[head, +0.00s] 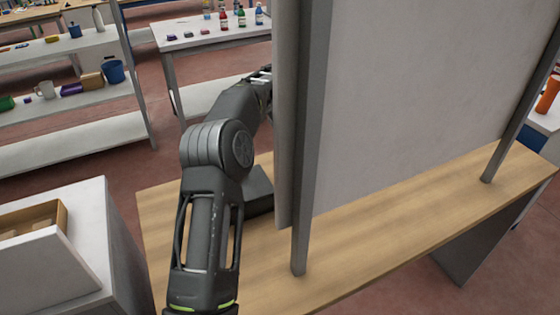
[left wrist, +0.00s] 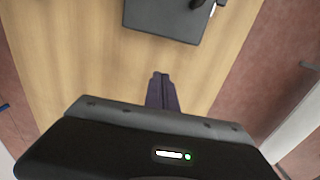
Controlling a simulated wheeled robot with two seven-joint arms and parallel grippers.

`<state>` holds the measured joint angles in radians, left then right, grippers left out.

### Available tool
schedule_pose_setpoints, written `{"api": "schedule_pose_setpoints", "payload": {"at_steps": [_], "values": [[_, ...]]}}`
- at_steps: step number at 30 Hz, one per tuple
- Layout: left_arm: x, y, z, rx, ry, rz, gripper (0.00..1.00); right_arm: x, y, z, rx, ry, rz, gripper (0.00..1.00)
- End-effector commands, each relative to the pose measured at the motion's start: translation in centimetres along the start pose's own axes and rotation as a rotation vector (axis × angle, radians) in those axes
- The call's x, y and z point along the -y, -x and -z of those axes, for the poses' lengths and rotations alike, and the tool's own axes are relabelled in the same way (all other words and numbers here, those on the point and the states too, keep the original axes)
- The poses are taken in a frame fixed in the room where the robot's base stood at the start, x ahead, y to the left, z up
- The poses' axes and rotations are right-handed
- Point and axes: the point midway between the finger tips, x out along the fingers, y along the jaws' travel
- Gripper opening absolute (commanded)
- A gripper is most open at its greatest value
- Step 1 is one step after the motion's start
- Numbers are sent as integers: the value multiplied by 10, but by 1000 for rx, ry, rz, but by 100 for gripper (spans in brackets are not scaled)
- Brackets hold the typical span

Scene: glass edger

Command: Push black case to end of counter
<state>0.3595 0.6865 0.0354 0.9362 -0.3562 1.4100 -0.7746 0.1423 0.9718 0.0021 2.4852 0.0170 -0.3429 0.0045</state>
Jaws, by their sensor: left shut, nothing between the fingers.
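The black case (head: 259,188) is a dark, flat-topped box on the wooden counter (head: 250,262). In the head view it lies behind my left arm and is partly hidden by the arm and the upright panel. The left wrist view shows part of a flat dark case (left wrist: 160,17) at the top edge, on the wood. My left gripper (head: 266,76) is at the far end of the arm, partly hidden by the panel. In the wrist view its fingers (left wrist: 160,78) are together and empty, over bare wood and apart from the case. My right gripper is not in view.
A large grey panel (head: 410,90) on metal posts stands on the counter, right of my arm. A white cabinet with an open box (head: 62,215) is at left. Shelves (head: 75,150) and a table with bottles (head: 195,42) stand behind. The counter's front is clear.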

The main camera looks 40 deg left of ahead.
Motion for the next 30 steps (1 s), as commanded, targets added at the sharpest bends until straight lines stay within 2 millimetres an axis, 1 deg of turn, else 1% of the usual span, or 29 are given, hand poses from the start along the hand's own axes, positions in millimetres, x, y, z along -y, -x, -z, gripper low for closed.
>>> {"api": "schedule_pose_setpoints", "payload": {"at_steps": [1,3,5,7,8,9,14,18,21,25,30], "values": [[0,-12,0,1,0,-1,0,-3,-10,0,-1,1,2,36],[0,-23,0,1,-1,-1,0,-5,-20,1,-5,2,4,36],[0,-32,-1,2,0,-2,0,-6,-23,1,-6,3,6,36],[0,-47,-1,2,0,-2,0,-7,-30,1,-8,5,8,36],[0,-48,-1,4,0,-2,0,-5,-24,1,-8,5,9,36],[0,-53,-1,4,1,-3,0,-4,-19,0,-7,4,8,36],[0,-86,-1,4,-1,-3,0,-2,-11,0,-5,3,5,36],[0,-85,-22,2,2,0,0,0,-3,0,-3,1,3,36],[0,-86,-33,2,2,0,0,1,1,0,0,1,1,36],[0,-88,-39,1,0,0,0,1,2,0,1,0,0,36],[0,-89,-41,1,0,1,0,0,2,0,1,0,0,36]]}}
